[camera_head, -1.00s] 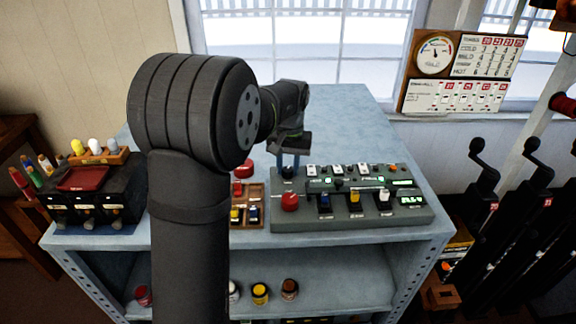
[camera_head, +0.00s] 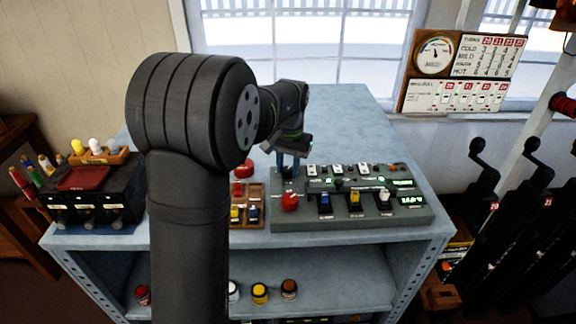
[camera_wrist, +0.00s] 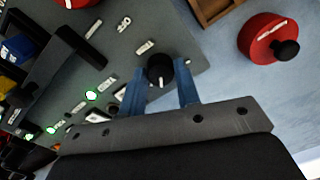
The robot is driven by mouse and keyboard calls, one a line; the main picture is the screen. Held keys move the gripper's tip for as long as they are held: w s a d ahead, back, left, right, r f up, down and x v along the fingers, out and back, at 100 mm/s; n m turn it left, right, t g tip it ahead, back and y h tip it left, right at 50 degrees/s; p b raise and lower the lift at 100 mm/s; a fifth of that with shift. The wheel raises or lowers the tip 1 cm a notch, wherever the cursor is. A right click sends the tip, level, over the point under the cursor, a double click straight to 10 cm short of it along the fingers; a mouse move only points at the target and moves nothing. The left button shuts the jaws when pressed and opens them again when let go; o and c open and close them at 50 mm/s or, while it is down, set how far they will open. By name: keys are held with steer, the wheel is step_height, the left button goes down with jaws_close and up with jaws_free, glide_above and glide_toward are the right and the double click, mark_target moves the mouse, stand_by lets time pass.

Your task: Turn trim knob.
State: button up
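The trim knob, a small black knob (camera_wrist: 160,68), sits near the corner of the grey control panel (camera_wrist: 195,45) in the wrist view. My gripper (camera_wrist: 161,72) has its two blue fingers on opposite sides of this knob, close against it, and looks shut on it. In the head view my gripper (camera_head: 289,168) reaches down to the panel's (camera_head: 410,218) back left corner. The knob is largely hidden behind the fingers there. How far the knob is turned cannot be read.
A red knob (camera_head: 289,201) stands just in front of my gripper, with coloured switches (camera_head: 355,198) to its right. The bench top (camera_head: 345,125) behind is clear.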

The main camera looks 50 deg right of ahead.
mark_target(290, 170)
steer(key=o, duration=0.4)
steer(key=shift+c, duration=0.2)
steer(key=shift+r, duration=0.1)
step_height(290, 170, up, 17)
steer(key=shift+s+r, duration=0.15)
steer(key=shift+s, duration=0.2)
steer(key=shift+d, duration=0.1)
steer(key=f, duration=1.7)
steer(key=shift+w+f, duration=0.25)
steer(key=shift+w, duration=0.1)
steer(key=shift+r, duration=0.1)
